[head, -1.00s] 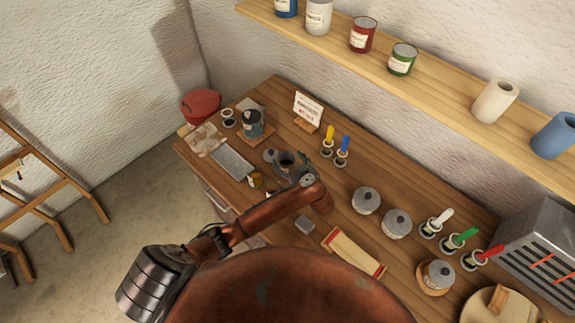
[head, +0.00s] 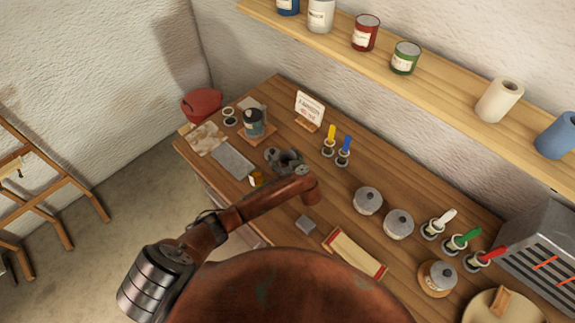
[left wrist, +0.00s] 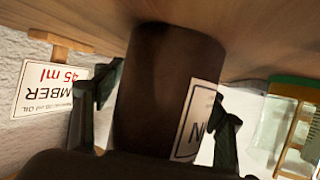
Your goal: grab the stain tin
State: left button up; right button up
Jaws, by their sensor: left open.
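A dark brown cylindrical tin (left wrist: 160,75) with a white label, partly cut off, fills the middle of the left wrist view. I take it for the stain tin. My left gripper (left wrist: 163,96) is open, with one finger on each side of the tin; I cannot tell whether either finger touches it. In the head view my left gripper (head: 287,161) is low over the workbench (head: 322,178), and hides most of what is between its fingers. My right gripper is not in view.
A small amber jar (head: 256,179) and a grey slab (head: 233,160) are left of the gripper. A dark pot (head: 252,122) and a printed card (head: 309,106) stand behind. Brushes in holders (head: 343,157) and lidded pots (head: 368,200) are to the right.

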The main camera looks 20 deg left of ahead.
pick_arm(q)
jog(key=shift+c, duration=0.3)
jog(key=c, duration=1.6)
jog(key=shift+r, duration=0.1)
jog(key=shift+c, duration=0.4)
